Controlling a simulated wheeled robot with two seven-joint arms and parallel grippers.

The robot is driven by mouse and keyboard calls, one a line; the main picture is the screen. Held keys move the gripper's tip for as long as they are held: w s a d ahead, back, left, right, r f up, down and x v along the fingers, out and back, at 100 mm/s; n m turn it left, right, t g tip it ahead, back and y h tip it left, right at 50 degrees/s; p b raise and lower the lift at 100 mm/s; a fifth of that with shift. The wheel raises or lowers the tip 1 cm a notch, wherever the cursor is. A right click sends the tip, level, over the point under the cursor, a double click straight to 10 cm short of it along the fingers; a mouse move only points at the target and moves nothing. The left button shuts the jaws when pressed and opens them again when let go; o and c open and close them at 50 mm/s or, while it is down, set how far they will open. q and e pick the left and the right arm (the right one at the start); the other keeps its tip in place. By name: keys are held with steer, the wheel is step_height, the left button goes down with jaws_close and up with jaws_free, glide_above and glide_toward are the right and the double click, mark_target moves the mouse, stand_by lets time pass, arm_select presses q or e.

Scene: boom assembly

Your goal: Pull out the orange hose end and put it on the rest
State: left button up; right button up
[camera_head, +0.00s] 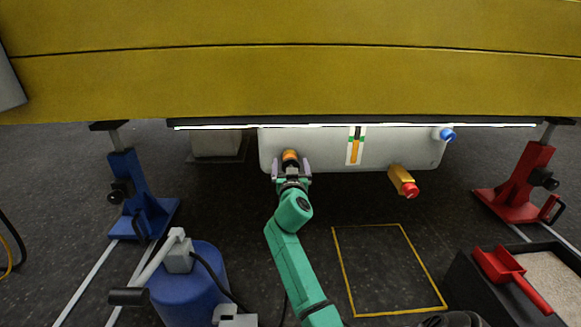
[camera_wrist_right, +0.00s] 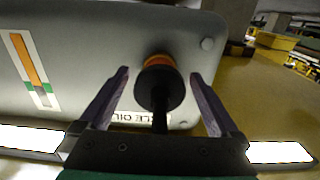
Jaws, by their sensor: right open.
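The orange hose end (camera_head: 290,155) sits on the lower left part of the grey tank (camera_head: 330,140) under the yellow boom. In the right wrist view, the hose end (camera_wrist_right: 158,61) shows as an orange ring with a black round part in front of it. My right gripper (camera_head: 291,164) is open, with one finger on each side of the hose end. In the right wrist view, gaps show between the fingers (camera_wrist_right: 160,74) and the hose end. I cannot pick out the rest in these views. My left gripper is not in view.
A yellow fitting with a red end (camera_head: 403,181) and a blue cap (camera_head: 447,134) are on the tank's right. A blue stand (camera_head: 140,195) and a red stand (camera_head: 518,180) flank it. A blue drum (camera_head: 190,285) and a black bin (camera_head: 470,280) are nearer. The yellow-outlined floor square is clear.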

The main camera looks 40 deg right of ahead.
stand_by(0.7)
jaws_close()
steer(key=v, duration=0.6)
steer(key=shift+p, duration=0.4)
stand_by(0.6)
